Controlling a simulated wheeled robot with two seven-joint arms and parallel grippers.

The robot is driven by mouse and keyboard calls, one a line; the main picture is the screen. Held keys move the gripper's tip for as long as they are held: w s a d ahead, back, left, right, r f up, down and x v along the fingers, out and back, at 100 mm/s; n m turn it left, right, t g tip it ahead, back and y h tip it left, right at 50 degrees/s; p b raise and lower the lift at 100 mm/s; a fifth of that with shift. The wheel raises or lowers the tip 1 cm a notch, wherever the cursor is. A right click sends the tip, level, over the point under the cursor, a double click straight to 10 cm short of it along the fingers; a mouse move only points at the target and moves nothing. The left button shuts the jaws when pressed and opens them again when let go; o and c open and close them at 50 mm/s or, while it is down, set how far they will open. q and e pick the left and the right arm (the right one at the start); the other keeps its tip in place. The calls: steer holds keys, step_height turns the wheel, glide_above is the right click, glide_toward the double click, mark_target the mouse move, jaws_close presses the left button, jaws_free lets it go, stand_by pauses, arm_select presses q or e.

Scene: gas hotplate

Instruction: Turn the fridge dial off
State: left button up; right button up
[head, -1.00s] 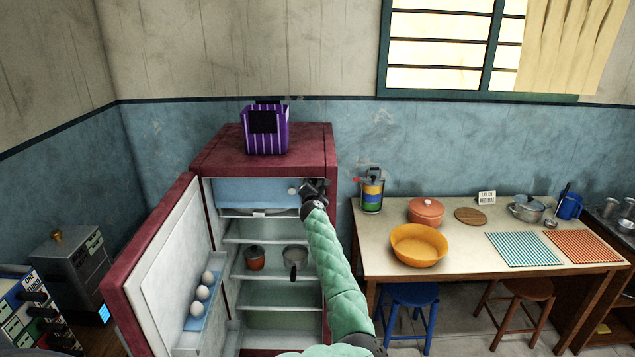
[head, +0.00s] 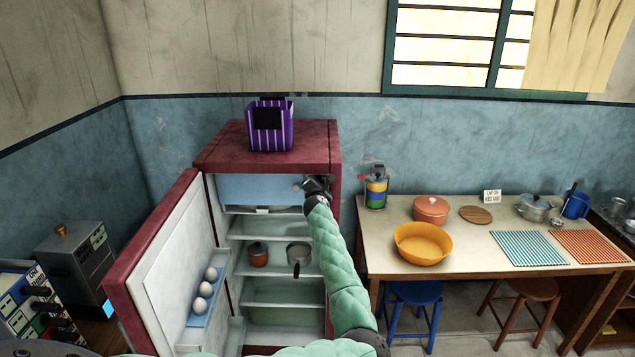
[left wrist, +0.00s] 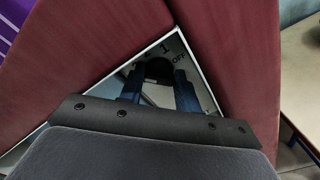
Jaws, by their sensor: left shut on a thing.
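The fridge (head: 265,150) is dark red and stands with its door (head: 165,265) open to the left. My left gripper (head: 313,186) reaches into the upper right of the fridge opening. In the left wrist view, my left gripper (left wrist: 158,84) has its two blue-grey fingers on either side of the round black dial (left wrist: 158,68) and is shut on it. A "1" and "OFF" are printed on the pale panel beside the dial. The dial's pointer is hard to make out, and in the head view the gripper hides the dial. My right gripper is not in view.
A purple striped basket (head: 270,130) stands on top of the fridge. Inside are a small red pot (head: 258,254) and a grey pan (head: 298,253) on a shelf. Eggs (head: 206,290) sit in the door rack. A table (head: 455,240) with cookware stands to the right.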

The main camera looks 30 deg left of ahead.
arm_select(q)
steer(key=m+b, duration=0.2)
steer(key=m, duration=0.7)
steer(key=m+b, duration=0.2)
steer(key=m, duration=0.7)
steer(key=m+b, duration=0.3)
steer(key=m, duration=0.5)
steer(key=shift+s+a+f+m, duration=0.1)
steer(key=shift+a+f+m, duration=0.1)
steer(key=shift+f+m, duration=0.15)
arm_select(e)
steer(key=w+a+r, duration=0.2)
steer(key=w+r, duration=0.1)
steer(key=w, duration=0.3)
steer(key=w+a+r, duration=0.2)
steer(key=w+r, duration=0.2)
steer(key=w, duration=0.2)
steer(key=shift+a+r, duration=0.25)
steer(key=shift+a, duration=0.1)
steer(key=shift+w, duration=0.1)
